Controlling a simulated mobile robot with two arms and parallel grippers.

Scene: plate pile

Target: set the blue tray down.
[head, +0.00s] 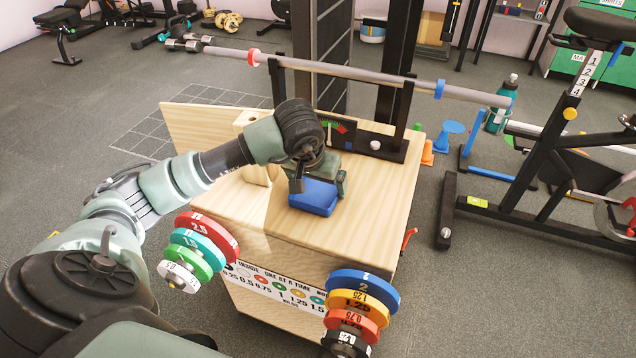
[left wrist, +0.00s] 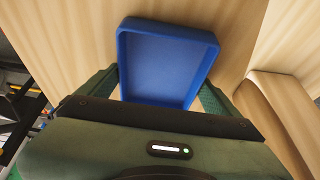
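The blue tray (head: 314,199) is a small shallow rectangular tray at the near middle of the pale wooden box top (head: 372,205). My left gripper (head: 318,182) is above it, pointing down, and covers its far part. In the left wrist view the tray (left wrist: 165,62) lies between the two green fingers, one against each side, so the gripper looks shut on it. The tray looks level and very close to the wood. I cannot tell whether it touches. My right gripper is not in view.
A long grey bar (head: 345,72) crosses behind the box top, near a dark panel (head: 365,137) with a coloured gauge. Coloured weight discs hang at the front left (head: 211,236) and front right (head: 365,290). The wood right of the tray is clear.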

